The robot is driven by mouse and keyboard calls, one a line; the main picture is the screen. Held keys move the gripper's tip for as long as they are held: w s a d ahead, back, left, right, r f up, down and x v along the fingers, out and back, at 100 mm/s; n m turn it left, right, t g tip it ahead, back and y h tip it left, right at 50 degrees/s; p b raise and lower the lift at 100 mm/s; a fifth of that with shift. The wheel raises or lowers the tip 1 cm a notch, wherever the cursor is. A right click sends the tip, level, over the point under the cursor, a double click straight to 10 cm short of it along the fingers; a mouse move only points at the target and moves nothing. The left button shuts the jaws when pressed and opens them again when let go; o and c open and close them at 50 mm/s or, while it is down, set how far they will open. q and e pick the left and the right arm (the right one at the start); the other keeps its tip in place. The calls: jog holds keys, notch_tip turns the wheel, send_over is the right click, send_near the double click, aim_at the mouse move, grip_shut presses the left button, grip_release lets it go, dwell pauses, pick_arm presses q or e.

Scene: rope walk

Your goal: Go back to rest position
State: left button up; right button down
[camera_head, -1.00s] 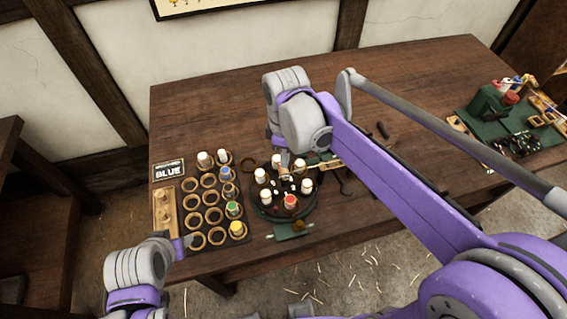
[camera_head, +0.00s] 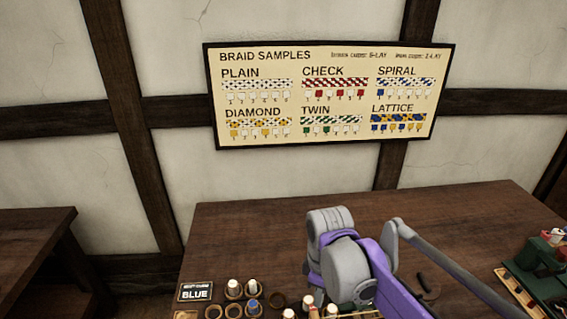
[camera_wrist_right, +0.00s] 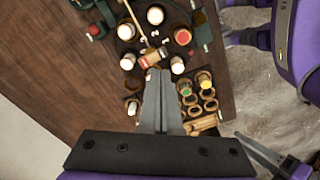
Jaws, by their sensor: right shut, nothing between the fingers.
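My right arm's purple and grey wrist (camera_head: 345,265) is above the table in the head view, with its fingers mostly hidden behind it. In the right wrist view my right gripper (camera_wrist_right: 160,75) has its two grey fingers together, empty. They are above the table, over the edge of the round braiding stand with white-topped bobbins (camera_wrist_right: 155,15). A grey and purple part that looks like my left gripper (camera_wrist_right: 250,145) shows at the lower right of the wrist view; its jaws cannot be made out. The left arm is outside the head view.
The wooden table (camera_head: 250,225) has bare space at the back. A rack of ring holders (camera_wrist_right: 195,100) with green and yellow bobbins is beside the fingers. A BLUE sign (camera_head: 195,292) stands at left. Green trays (camera_head: 545,265) are at right. A braid samples chart (camera_head: 330,95) hangs on the wall.

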jog(key=s+d+f+m+t, duration=0.3)
jog(key=s+m, duration=0.3)
jog(key=s+d+f+m+t, duration=0.3)
jog(key=s+m, duration=0.2)
jog(key=m, duration=0.1)
jog(key=shift+s+d, duration=0.3)
jog(key=shift+s, duration=0.1)
